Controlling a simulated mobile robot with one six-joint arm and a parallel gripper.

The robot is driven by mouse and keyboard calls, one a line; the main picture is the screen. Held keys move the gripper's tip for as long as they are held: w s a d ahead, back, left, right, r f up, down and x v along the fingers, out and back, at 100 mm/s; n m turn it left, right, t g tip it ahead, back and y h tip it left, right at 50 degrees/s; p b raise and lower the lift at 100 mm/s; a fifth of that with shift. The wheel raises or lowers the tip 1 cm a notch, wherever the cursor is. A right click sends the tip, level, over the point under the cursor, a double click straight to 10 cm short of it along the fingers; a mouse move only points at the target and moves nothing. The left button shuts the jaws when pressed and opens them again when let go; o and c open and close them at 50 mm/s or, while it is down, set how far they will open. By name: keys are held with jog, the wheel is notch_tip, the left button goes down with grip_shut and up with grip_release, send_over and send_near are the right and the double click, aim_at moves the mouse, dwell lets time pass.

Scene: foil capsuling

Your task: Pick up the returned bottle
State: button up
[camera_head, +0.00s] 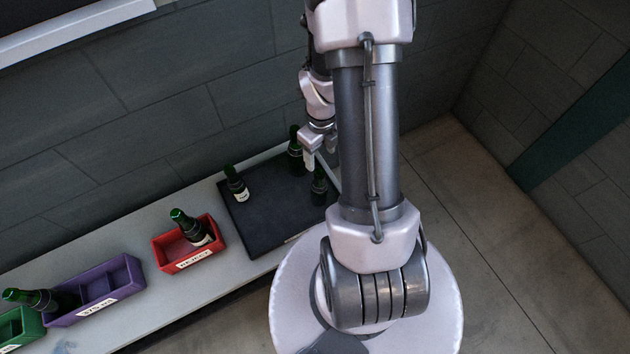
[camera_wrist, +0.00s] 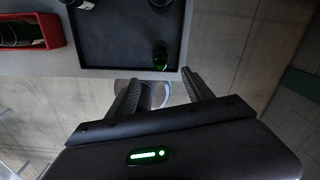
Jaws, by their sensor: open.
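Three dark green bottles stand on the black tray (camera_head: 262,222): a white-labelled one (camera_head: 236,185) on the left, one at the back (camera_head: 295,152), and one near the right front (camera_head: 319,188). I cannot tell which is the returned bottle. My gripper (camera_head: 319,160) is open and empty, close to the two right-hand bottles in the head view. In the wrist view my gripper (camera_wrist: 163,92) has its fingers apart over the floor just past the tray's edge. The right front bottle (camera_wrist: 160,56) stands beyond the fingertips, apart from them, near the tray (camera_wrist: 115,38) edge.
A red box (camera_head: 163,256) left of the tray holds a tilted bottle (camera_head: 192,229). Further left are a purple divided box (camera_head: 108,291), a green box (camera_head: 14,330) and another leaning bottle (camera_head: 32,298). A dark wall runs behind the pale counter (camera_head: 120,232).

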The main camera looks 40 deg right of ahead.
aim_at(319, 177)
notch_tip(319, 177, down, 13)
jog(key=b, duration=0.4)
jog(key=shift+w+b, duration=0.15)
jog(key=shift+b, duration=0.2)
jog(key=shift+r, duration=0.1)
jog(key=shift+c, duration=1.1)
grip_shut()
